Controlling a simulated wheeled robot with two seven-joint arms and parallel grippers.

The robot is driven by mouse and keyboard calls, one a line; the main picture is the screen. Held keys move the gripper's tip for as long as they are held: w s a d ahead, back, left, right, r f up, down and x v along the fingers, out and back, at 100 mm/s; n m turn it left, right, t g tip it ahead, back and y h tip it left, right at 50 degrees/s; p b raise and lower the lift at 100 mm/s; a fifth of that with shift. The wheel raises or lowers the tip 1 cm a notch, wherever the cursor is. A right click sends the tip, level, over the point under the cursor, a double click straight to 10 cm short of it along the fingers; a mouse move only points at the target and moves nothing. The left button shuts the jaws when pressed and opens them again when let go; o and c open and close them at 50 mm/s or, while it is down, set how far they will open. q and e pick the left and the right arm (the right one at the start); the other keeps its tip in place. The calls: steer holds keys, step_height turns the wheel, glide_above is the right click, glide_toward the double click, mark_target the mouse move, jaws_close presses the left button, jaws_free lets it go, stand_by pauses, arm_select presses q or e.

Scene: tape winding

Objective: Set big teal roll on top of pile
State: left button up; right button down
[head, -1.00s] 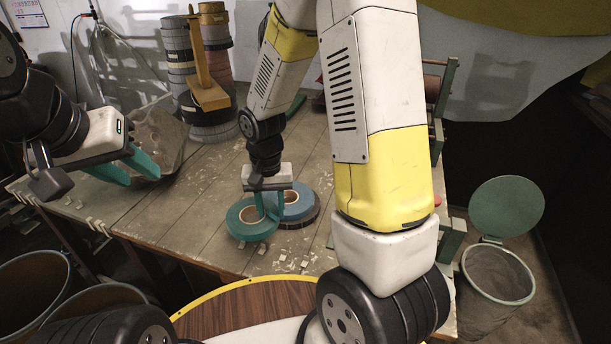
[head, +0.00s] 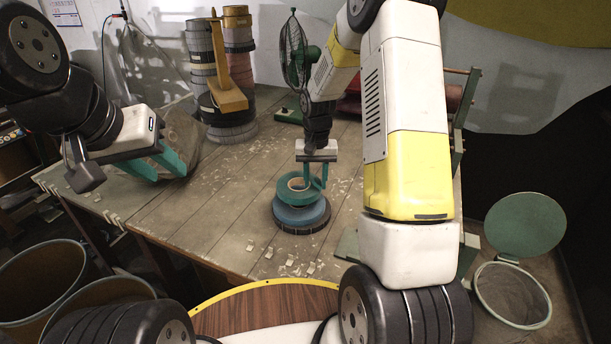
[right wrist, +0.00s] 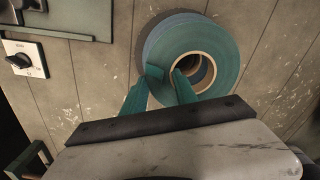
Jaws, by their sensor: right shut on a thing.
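The big teal roll (head: 284,189) is over a pile made of a blue roll (head: 301,214) and a dark roll at the bottom. My right gripper (head: 313,184) is shut on the teal roll's wall. In the right wrist view the teal roll (right wrist: 222,62) has one finger in its brown core and the other outside its rim. The pile's edge (right wrist: 150,38) shows past the roll at upper left. My left gripper (head: 160,164) is open and empty at the left.
A crumpled bag (head: 186,135) stands behind my left gripper. Tall stacks of rolls (head: 237,60), an ochre stand (head: 226,92) and a green fan (head: 293,55) are at the back. Small pale scraps lie on the wooden table (head: 200,215). Bins stand on the floor at both sides.

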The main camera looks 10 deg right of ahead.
steer(key=shift+f, duration=1.7)
steer(key=shift+f, duration=0.45)
steer(key=c, duration=1)
jaws_free()
steer(key=shift+o, duration=0.2)
steer(key=shift+r, duration=0.1)
